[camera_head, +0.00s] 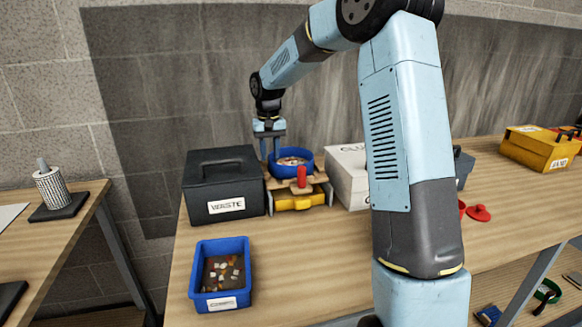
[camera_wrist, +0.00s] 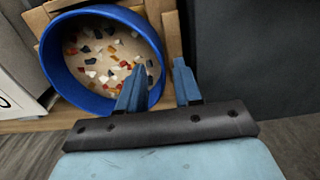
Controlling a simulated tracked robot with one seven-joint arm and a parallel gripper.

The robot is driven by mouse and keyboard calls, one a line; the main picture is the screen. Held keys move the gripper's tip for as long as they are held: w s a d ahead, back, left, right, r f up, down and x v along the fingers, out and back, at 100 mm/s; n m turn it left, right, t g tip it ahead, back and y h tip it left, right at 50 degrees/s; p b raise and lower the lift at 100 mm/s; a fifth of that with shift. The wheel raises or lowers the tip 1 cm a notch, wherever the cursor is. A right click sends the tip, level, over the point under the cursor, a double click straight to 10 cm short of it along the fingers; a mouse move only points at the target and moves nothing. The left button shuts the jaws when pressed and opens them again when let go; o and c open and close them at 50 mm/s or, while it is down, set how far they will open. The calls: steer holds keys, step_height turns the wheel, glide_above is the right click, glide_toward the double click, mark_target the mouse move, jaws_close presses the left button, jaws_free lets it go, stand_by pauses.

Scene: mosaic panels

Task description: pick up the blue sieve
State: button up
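The blue sieve (camera_head: 291,169) is round, with a blue wall and coloured chips on its pale floor. It rests on a wooden stand (camera_head: 321,179) over a yellow tray (camera_head: 298,203). It also shows in the wrist view (camera_wrist: 50,62). My gripper (camera_head: 270,157) points down at the sieve's left side in the head view. In the wrist view my gripper (camera_wrist: 160,66) has its two fingers apart. One finger overlaps the sieve's inside and the other is outside its wall. I cannot tell whether either finger touches the wall.
A black WASTE box (camera_head: 222,182) stands close left of the stand, and a white box (camera_head: 349,178) stands close right. A red knob (camera_head: 301,176) rises in front of the sieve. A blue bin (camera_head: 242,281) of chips is nearer. The front middle of the table is clear.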

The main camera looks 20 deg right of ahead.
steer(key=shift+f, duration=1.35)
jaws_close()
